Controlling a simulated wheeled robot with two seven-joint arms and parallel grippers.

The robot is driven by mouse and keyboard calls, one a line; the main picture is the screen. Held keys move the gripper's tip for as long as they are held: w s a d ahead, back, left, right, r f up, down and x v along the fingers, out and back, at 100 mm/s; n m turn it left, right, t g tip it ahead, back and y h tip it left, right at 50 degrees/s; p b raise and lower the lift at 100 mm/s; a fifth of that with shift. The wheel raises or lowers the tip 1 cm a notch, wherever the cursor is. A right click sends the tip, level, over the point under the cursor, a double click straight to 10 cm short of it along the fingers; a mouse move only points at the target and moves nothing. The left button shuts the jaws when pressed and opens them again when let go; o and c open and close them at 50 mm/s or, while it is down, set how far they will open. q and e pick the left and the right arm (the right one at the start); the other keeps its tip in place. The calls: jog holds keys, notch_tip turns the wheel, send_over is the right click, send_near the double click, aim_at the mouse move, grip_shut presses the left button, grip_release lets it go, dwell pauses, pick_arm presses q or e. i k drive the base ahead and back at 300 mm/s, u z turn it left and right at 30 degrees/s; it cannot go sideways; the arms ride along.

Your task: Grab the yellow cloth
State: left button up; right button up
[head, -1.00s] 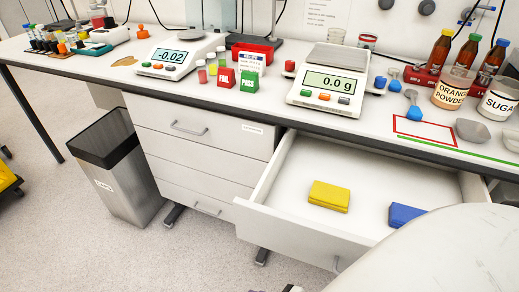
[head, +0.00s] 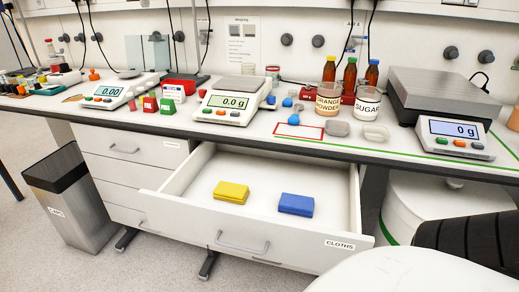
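The yellow cloth (head: 231,192) lies folded flat in the left part of an open drawer (head: 335,216) labelled CLOTHS. A folded blue cloth (head: 297,204) lies to its right in the same drawer, with a gap between them. The drawer is pulled out below the bench top. Neither of my grippers shows in the head view.
The bench (head: 240,132) above holds scales, jars, bottles and a red-framed mat (head: 299,131). A grey bin (head: 75,200) stands on the floor at left. A white rounded surface (head: 410,272) fills the lower right. The floor in front of the drawer is partly clear.

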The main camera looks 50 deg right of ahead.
aim_at(229, 192)
jog(key=z, duration=1.5)
jog(key=i, duration=0.1)
jog(key=u, duration=0.35)
